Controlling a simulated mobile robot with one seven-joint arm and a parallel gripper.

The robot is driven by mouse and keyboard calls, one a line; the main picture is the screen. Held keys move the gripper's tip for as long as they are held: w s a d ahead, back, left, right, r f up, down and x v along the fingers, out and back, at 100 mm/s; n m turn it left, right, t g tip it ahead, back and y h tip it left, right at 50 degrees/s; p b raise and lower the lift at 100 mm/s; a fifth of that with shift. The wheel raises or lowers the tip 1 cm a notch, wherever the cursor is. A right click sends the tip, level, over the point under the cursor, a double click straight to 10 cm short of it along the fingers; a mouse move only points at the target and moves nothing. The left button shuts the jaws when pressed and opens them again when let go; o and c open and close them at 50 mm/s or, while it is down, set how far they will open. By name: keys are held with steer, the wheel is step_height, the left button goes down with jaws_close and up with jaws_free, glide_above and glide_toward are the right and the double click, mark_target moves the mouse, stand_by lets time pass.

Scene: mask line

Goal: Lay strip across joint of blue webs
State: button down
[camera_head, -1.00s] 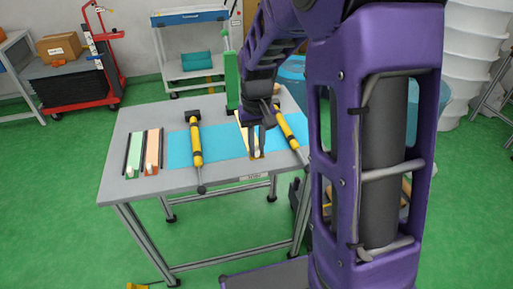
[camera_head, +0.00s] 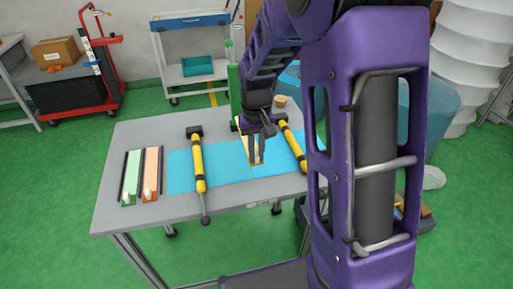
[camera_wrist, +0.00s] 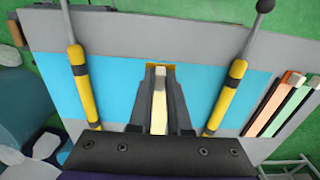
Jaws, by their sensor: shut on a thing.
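Two blue webs lie on the grey table, the left one (camera_head: 205,172) and the right one (camera_head: 284,160), with their joint under my gripper. My gripper (camera_head: 256,163) points down at the joint. It is shut on a pale cream strip (camera_wrist: 159,112), seen between the fingers in the wrist view. A gold-yellow edge (camera_wrist: 160,66) shows just past the fingertips. The fingers hide much of the strip and the joint, so I cannot tell whether the strip touches the webs.
Yellow-and-black bars (camera_head: 199,165) and (camera_head: 293,146) lie across the webs on both sides of my gripper. Green (camera_head: 131,176) and orange (camera_head: 151,172) strips lie in dark-edged holders at the table's left. A green post (camera_head: 235,95) stands behind my gripper.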

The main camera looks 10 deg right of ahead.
mark_target(256, 162)
steer(key=shift+f+b, duration=0.6)
steer(key=shift+f, duration=1.3)
steer(key=shift+f+b, duration=1.5)
steer(key=shift+f, duration=0.75)
steer(key=shift+f, duration=0.3)
steer(key=c, duration=0.8)
jaws_free()
